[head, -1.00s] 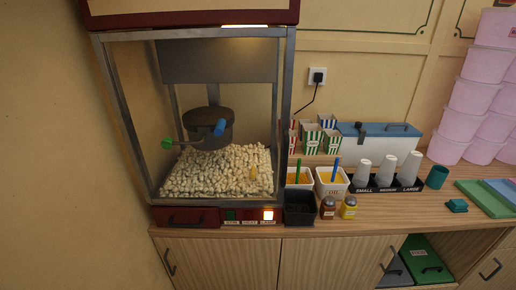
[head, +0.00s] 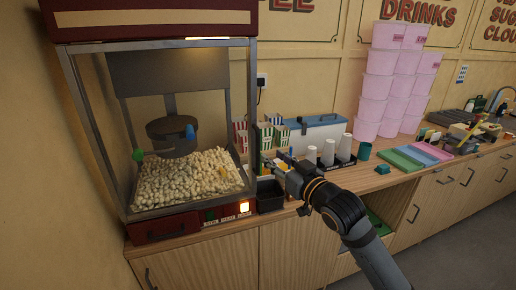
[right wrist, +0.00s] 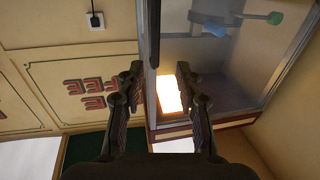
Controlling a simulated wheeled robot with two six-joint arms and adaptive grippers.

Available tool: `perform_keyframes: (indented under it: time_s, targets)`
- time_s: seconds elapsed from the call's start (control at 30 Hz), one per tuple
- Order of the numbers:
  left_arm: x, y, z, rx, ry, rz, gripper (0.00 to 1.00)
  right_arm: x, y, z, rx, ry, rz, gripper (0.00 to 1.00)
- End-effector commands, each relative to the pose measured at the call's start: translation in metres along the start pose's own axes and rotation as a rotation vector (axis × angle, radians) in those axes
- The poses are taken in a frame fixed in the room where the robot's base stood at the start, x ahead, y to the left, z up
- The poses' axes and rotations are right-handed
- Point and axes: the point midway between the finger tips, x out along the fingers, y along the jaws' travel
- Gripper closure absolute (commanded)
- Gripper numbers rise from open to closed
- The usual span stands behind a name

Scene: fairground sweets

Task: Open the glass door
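The popcorn machine (head: 150,125) stands at the left of the counter in the head view, with popcorn and a kettle inside. Its glass front (head: 185,110) has a grey metal frame; I cannot tell whether the door is shut fully. My right gripper (head: 277,164) is just right of the machine's lower front corner. In the right wrist view my right gripper (right wrist: 158,72) is open and empty. A grey frame post (right wrist: 152,45) shows beyond and between its fingers; contact cannot be told. My left gripper is out of view.
A black bin (head: 270,196) stands beside the machine, close to the right gripper. Striped boxes (head: 275,135), white cups (head: 328,152) and a blue-lidded cooler (head: 315,130) stand behind and right. Pink tubs (head: 385,95) are stacked farther right.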

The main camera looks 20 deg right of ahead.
Motion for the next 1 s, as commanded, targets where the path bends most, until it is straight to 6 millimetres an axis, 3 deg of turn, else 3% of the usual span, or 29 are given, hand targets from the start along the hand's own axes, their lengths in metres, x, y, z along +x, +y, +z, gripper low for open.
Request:
perform_keyframes:
  time_s: [0.27, 0.5, 0.7, 1.0]
  targets:
    - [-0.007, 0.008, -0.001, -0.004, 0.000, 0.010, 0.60, 0.017, 0.002, -0.002, 0.011, 0.002, 0.004, 0.65]
    - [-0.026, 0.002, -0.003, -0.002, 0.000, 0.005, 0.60, 0.066, 0.001, -0.004, 0.009, 0.001, 0.001, 0.65]
    - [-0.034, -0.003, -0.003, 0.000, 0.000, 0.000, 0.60, 0.097, 0.001, -0.002, 0.004, 0.000, 0.001, 0.65]
    - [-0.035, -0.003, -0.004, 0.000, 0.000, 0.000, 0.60, 0.106, 0.001, 0.001, 0.001, 0.000, 0.002, 0.65]
